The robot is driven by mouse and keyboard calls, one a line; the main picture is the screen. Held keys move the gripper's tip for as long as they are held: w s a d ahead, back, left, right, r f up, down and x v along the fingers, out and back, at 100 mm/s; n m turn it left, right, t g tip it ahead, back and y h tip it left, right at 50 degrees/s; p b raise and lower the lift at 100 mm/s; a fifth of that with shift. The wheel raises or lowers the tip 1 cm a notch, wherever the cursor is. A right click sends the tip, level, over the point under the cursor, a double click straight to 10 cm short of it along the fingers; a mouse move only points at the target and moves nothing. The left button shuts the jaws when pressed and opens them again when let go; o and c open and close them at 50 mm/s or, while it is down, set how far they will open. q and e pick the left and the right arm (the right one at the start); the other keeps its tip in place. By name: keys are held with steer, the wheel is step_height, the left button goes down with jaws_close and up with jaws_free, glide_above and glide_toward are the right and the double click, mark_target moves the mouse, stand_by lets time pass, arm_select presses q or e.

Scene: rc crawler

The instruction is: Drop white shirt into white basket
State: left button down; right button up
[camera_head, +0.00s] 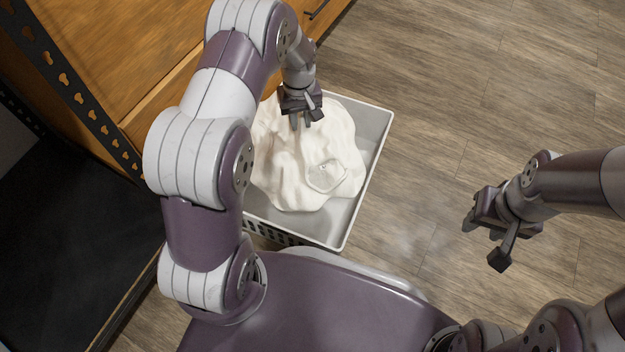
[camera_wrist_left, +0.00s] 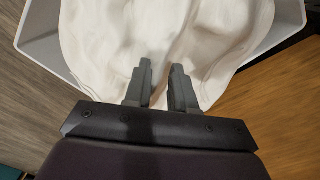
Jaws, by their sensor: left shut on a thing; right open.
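The white shirt (camera_head: 300,165) is a crumpled heap over the white basket (camera_head: 368,185), with its lower part inside the rim as far as the head view shows. My left gripper (camera_head: 301,122) points down at the far part of the shirt and is shut on its cloth. In the left wrist view the shirt (camera_wrist_left: 150,40) fills the space beyond the two fingertips (camera_wrist_left: 160,80), and the basket's rim (camera_wrist_left: 290,20) shows around it. The near-left part of the basket is hidden by my left arm. My right gripper (camera_head: 485,240) is open and empty, right of the basket.
A wooden cabinet (camera_head: 120,50) with a dark handle stands left of and behind the basket. A dark perforated metal post (camera_head: 75,90) runs along its left side. The wood-plank floor (camera_head: 470,90) to the right is clear.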

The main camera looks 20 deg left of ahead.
arm_select(q)
steer(key=shift+r, duration=0.15)
steer(key=c, duration=0.8)
jaws_free()
steer(key=shift+c, duration=0.2)
step_height(320, 180, up, 13)
steer(key=p, duration=0.8)
steer(key=shift+f, duration=0.2)
